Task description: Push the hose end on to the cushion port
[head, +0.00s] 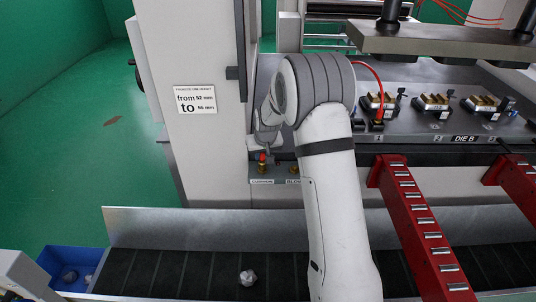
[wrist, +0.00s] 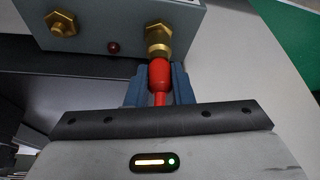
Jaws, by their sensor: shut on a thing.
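My gripper (wrist: 160,80) is shut on the red hose end (wrist: 159,72), held between its two blue-grey fingers. The hose end points at the brass cushion port (wrist: 157,36) on the grey block and lines up with it. Its tip meets the port's lower rim in the wrist view; I cannot tell how far on it is. In the head view the red hose end (head: 262,157) stands directly above the brass port (head: 262,169) over the cushion label. My gripper (head: 264,147) is partly hidden behind my arm there.
A dark conveyor (head: 180,272) with a crumpled lump (head: 247,277) and red rails (head: 415,220) lie in front.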

